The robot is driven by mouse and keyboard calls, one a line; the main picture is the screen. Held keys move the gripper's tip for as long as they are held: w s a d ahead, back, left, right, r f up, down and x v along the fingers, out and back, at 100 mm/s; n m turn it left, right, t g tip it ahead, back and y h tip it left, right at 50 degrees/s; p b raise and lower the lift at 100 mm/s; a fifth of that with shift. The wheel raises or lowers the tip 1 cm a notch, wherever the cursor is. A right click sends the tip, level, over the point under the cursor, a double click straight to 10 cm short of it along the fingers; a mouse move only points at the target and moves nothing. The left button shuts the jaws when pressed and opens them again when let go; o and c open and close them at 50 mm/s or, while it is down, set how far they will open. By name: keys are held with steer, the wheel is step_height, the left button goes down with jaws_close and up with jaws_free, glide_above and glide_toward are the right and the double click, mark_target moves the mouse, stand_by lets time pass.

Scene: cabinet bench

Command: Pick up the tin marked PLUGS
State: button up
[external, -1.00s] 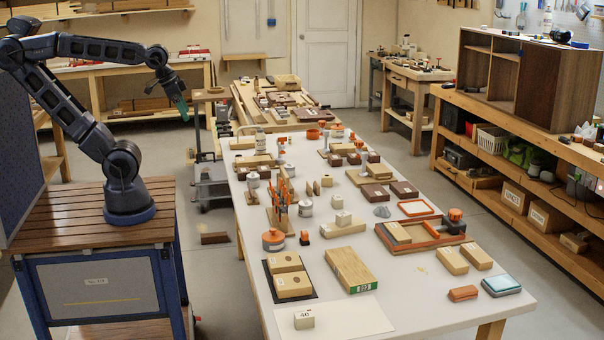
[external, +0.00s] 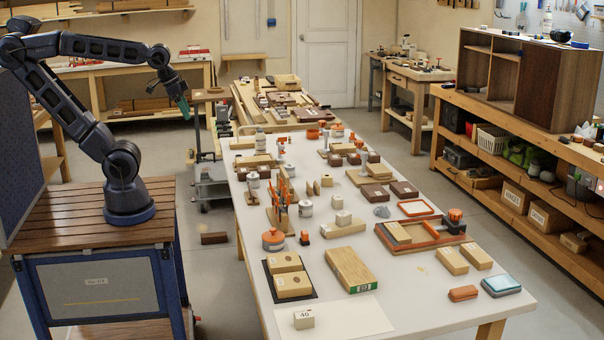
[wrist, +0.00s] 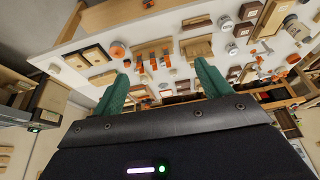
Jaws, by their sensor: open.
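Several small pale tins stand on the long white table. One (external: 305,208) is near the middle, one (external: 253,181) is farther back on the left, and one (external: 337,131) is at the far end. Their lettering is too small to read, so I cannot tell which is marked PLUGS. My gripper (external: 185,105) hangs in the air left of the table, well away from the tins. In the wrist view my gripper (wrist: 160,86) shows two green fingers spread apart with nothing held between them. A pale tin (wrist: 226,23) also shows there, beyond the fingers.
The white table (external: 420,300) is crowded with wooden blocks, an orange round container (external: 273,240), an orange-edged tray (external: 425,239) and a large wooden block (external: 350,269). Upright orange tools (external: 285,200) stand close to the middle tin.

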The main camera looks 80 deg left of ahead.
steer(key=w+a+f+m+g, duration=0.15)
steer(key=w+a+m, duration=0.3)
steer(key=w, duration=0.55)
steer(key=m+g+h, duration=0.1)
steer(key=m+g, duration=0.2)
steer(key=m, duration=0.8)
glide_above(253, 175)
steer(key=f, duration=2.8)
steer(key=shift+s+a, duration=0.1)
steer(key=shift+s, duration=0.3)
steer(key=shift+a+f, duration=0.1)
steer(key=shift+f, duration=0.45)
steer(key=f, duration=0.5)
steer(key=shift+w+d, duration=0.1)
steer(key=shift+d, duration=0.2)
steer(key=shift+w+f, duration=0.15)
steer(key=shift+f, duration=1.1)
steer(key=shift+w+f, duration=0.1)
steer(key=shift+f, duration=1.15)
steer(key=shift+c, duration=0.3)
